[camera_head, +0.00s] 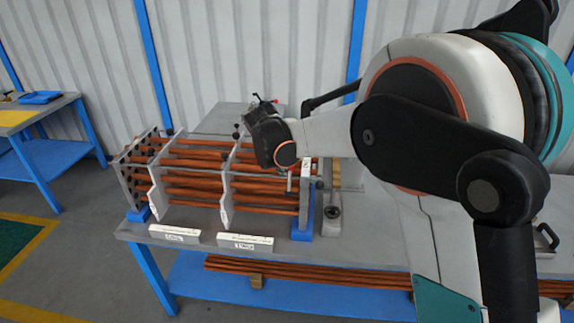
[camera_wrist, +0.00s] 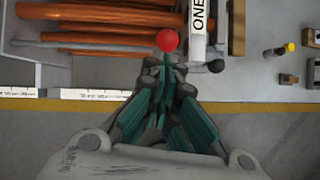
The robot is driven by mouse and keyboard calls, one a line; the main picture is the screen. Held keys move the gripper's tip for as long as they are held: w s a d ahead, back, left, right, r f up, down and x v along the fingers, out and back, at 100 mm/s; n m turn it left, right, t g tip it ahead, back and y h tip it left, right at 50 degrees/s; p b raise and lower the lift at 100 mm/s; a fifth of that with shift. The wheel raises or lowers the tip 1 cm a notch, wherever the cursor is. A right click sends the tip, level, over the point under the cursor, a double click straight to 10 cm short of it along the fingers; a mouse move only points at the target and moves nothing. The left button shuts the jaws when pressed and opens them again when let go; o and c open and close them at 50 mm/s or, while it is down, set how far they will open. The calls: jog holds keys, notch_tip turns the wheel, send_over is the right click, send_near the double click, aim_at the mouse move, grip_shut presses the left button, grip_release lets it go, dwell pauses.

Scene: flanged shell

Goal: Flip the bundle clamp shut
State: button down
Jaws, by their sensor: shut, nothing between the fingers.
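A red ball knob (camera_wrist: 167,40) shows in the wrist view just beyond my fingertips. I cannot tell whether they touch it. It seems to belong to the bundle clamp, whose other parts are hard to make out. A pale bar marked "ONE" (camera_wrist: 198,22) lies right beside the knob. My gripper (camera_wrist: 168,68) is shut and empty, with teal finger pads. In the head view my dark wrist hangs over the right part of the bundle of copper tubes (camera_head: 190,190) and hides part of it.
The bundle runs through upright grey plates (camera_head: 226,190) on a workbench (camera_head: 300,246). Two white labelled blocks (camera_head: 245,241) lie along the front edge. More tubes (camera_head: 300,276) lie on the blue lower shelf.

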jog(key=w+r+p+v, duration=0.1)
jog(key=p+v, duration=0.1)
jog(key=v, duration=0.9)
jog(key=shift+w, duration=0.35)
